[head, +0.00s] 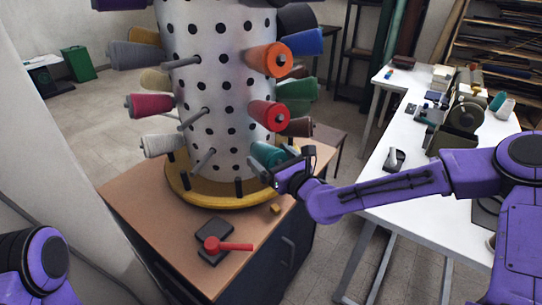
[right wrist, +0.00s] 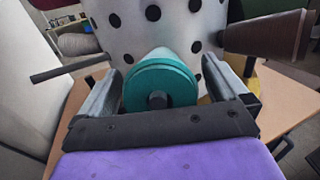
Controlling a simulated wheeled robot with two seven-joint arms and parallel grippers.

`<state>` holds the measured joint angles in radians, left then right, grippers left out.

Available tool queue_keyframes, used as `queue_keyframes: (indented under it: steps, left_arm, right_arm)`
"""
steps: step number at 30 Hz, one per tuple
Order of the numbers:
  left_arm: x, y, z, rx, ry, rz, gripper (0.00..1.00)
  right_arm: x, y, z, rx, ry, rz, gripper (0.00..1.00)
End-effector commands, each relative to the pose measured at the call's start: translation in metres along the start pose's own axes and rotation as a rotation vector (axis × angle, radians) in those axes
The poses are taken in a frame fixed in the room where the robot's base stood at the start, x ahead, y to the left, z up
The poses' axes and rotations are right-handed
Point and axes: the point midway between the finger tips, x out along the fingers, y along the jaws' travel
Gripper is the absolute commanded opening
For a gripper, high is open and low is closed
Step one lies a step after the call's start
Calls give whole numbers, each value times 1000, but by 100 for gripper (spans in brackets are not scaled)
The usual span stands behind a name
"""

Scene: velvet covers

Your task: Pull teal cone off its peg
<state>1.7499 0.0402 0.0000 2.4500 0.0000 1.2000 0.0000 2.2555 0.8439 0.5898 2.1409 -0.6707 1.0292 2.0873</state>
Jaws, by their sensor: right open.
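The teal cone (head: 267,154) sits on a peg low on the right side of the white perforated drum (head: 225,95). In the right wrist view the teal cone (right wrist: 160,85) faces me, with the dark peg tip showing at its centre. My right gripper (head: 281,168) is at the cone's outer end. In the right wrist view its fingers (right wrist: 178,92) stand open on either side of the cone, with a visible gap on each side. My left arm (head: 40,265) shows only in part at the lower left; its gripper is out of view.
Bare pegs stick out nearby.

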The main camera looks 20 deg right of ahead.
Motion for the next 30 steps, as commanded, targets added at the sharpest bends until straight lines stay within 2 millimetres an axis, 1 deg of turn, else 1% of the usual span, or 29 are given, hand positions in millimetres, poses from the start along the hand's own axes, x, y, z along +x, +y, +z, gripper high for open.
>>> queue_keyframes:
  steps: [3,8,9,11,12,14,15,30]
  left_arm:
    - [-1,0,0,0,0,0,0]
    - [0,0,0,0,0,0,0]
    - [0,0,0,0,0,0,0]
    - [0,0,0,0,0,0,0]
    - [0,0,0,0,0,0,0]
    - [0,0,0,0,0,0,0]
    - [0,0,0,0,0,0,0]
    - [-2,0,-1,0,0,0,0]
  right_arm:
    - [4,1,-1,0,1,1,100]
    - [4,0,-1,0,1,1,100]
    - [4,0,-1,0,1,0,97]
    - [4,0,-1,0,1,0,77]
    - [4,0,-1,0,1,0,64]
    - [4,0,-1,0,1,0,45]
    - [4,0,-1,0,1,0,41]
    - [-2,0,4,0,0,0,41]
